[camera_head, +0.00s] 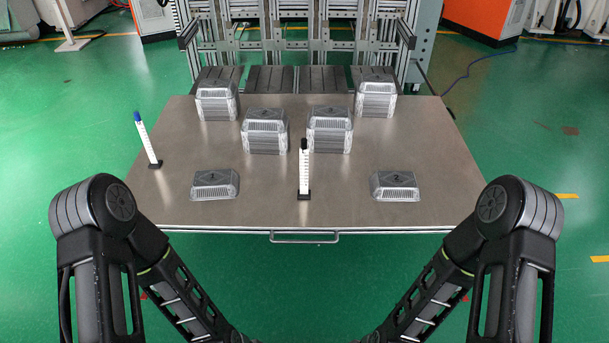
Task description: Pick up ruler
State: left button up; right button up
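A white upright strip with dark markings and a black top, which looks like a ruler (304,173), stands in a small black base near the front middle of the metal table (260,192). A second white strip with markings and a blue top (147,140) stands in a dark base near the table's left edge, leaning slightly in the picture. I cannot tell for sure which one is the task's ruler. Nothing touches either strip. My two arms show at the lower left and lower right, but both grippers are out of view.
Four stacks of foil trays stand toward the back, including one at the left (217,101) and one at the right (375,97). Single foil trays lie front left (215,185) and front right (395,186). A handle (304,238) is on the front edge.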

aim_at(303, 193)
jog(key=i+l, duration=0.35)
jog(key=l, duration=0.15)
jog(key=i+l, duration=0.35)
jog(key=l, duration=0.15)
jog(key=i+l, duration=0.35)
jog(key=l, duration=0.15)
